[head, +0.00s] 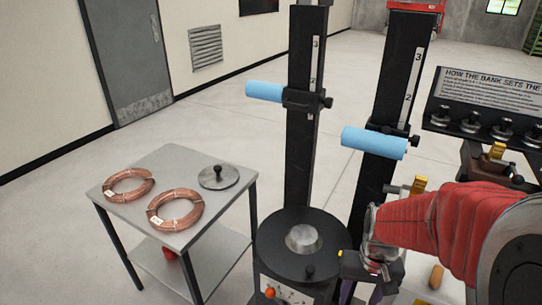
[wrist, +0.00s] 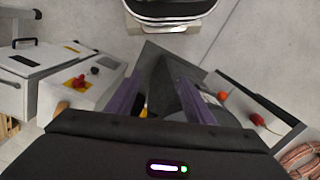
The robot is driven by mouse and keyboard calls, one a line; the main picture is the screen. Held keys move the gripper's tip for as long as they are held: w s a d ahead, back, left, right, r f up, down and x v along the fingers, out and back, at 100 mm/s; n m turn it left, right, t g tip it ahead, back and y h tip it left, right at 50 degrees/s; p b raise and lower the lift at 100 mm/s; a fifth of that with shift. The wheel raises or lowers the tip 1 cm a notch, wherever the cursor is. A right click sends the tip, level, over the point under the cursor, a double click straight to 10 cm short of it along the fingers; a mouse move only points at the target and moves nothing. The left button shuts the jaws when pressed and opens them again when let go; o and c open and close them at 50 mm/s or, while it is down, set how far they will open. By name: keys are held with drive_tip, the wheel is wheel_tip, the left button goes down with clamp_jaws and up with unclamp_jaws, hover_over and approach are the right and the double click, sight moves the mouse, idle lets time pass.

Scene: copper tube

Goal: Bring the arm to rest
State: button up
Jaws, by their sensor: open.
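My arm (head: 430,228), in a red sleeve, reaches in from the right in the head view. My gripper (head: 361,291) hangs at its end, pointing down, beside the round black base; its fingertips are cut off or hidden at the bottom edge. In the wrist view my gripper (wrist: 159,82) shows two purple fingers spread apart, with nothing held between them. Grey floor and dark shapes lie below.
Two black columns (head: 305,110) with blue handles rise close by. A grey table (head: 158,213) holds two copper coils (head: 175,208) and a lidded disc (head: 219,177). A sign panel (head: 490,88) stands right.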

drive_tip(key=s+a+r+n+t, duration=0.1)
drive_tip(key=s+a+r+t, duration=0.1)
drive_tip(key=r, duration=0.7)
drive_tip(key=s+a+r+n+t, duration=0.1)
drive_tip(key=s+a+r+t, duration=0.2)
drive_tip(key=r, duration=0.6)
drive_tip(key=shift+s+a+t, duration=0.2)
drive_tip(key=shift+s+t, duration=0.3)
drive_tip(key=shift+s, duration=0.2)
drive_tip(key=shift+c, duration=0.3)
